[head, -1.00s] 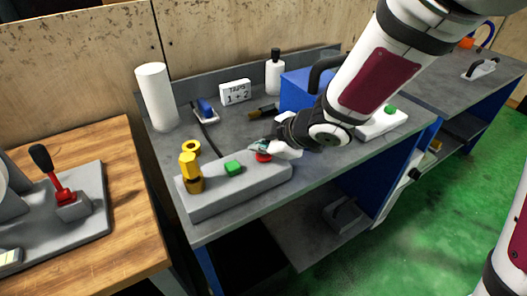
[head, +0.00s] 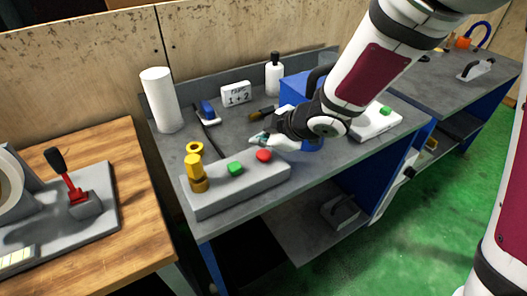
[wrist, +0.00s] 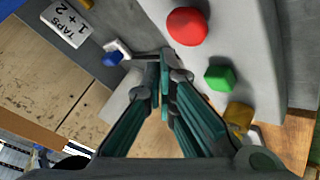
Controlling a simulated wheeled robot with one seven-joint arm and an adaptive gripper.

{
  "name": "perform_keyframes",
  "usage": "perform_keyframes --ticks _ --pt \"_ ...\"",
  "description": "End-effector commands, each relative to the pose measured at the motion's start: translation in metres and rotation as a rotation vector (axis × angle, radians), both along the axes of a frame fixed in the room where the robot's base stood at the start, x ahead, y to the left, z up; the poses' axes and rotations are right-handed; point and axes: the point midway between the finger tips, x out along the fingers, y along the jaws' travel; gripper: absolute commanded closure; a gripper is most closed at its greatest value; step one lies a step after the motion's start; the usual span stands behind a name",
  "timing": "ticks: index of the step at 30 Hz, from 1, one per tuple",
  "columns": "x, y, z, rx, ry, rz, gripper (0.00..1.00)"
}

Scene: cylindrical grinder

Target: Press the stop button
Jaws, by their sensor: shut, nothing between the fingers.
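A grey control box (head: 222,192) lies on the grey workbench. In the wrist view the red button (wrist: 187,27) is at the top, the green button (wrist: 219,77) right of centre and the yellow knob (wrist: 238,117) lower right. My gripper (head: 256,140) is shut and empty, just behind the red button and apart from it. In the wrist view its closed fingertips (wrist: 166,58) are beside the box.
A blue box (head: 300,90) and a second white control box (head: 375,122) are near my arm. A wooden table (head: 130,190) is at left.

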Motion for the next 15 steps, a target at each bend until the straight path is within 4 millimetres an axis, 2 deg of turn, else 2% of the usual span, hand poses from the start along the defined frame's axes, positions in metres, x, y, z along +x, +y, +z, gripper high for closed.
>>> perform_keyframes --ticks 3,15 --pt "-0.002 0.0 0.012 0.0 0.0 0.0 1.0" --pt "-0.002 0.0 0.035 0.0 0.001 0.001 1.0"
